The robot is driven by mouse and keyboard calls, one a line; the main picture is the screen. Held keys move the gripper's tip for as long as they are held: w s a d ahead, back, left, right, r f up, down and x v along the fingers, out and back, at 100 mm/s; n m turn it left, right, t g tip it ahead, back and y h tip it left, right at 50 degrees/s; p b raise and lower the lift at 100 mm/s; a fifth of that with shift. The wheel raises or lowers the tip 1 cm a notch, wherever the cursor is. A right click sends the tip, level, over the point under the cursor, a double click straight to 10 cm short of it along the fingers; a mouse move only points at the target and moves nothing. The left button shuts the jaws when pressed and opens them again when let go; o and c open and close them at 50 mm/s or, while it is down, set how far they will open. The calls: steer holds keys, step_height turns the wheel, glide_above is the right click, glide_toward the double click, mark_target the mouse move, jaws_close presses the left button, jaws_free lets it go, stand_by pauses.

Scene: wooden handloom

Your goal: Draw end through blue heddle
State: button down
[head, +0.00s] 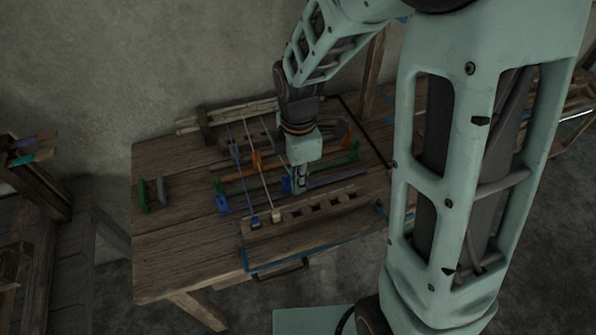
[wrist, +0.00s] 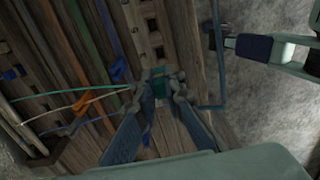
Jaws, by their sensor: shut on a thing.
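In the wrist view my gripper (wrist: 160,85) is shut on a small teal-green block, the tagged end (wrist: 159,88) of a thread. A pale green thread (wrist: 70,91) runs from the left toward the fingers; its join to the block is hard to see. The blue heddle (wrist: 117,68) is on a long blue bar left of the fingers. In the head view my gripper (head: 299,184) is low over the loom, close to an upright blue piece (head: 287,186) on the blue bar. The fingers hide the held end there. I cannot tell whether it touches the heddle.
Blue-tagged (head: 256,223) and cream-tagged (head: 276,215) ends lie at the slotted wooden front rail (head: 312,209). An orange heddle (head: 256,160) and a green bar (head: 225,186) stand behind. A green and dark rack (head: 152,194) stands on the table's left. The table's front left is clear.

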steer(key=b, duration=0.6)
glide_above(298, 206)
steer(key=s, duration=0.2)
step_height(298, 206, down, 8)
steer(key=shift+f, duration=0.1)
steer(key=shift+f+b, duration=1.4)
steer(key=shift+f, duration=0.4)
steer(key=c, duration=1.9)
jaws_free()
steer(key=shift+c, duration=0.2)
step_height(298, 206, up, 12)
steer(key=shift+r, duration=0.1)
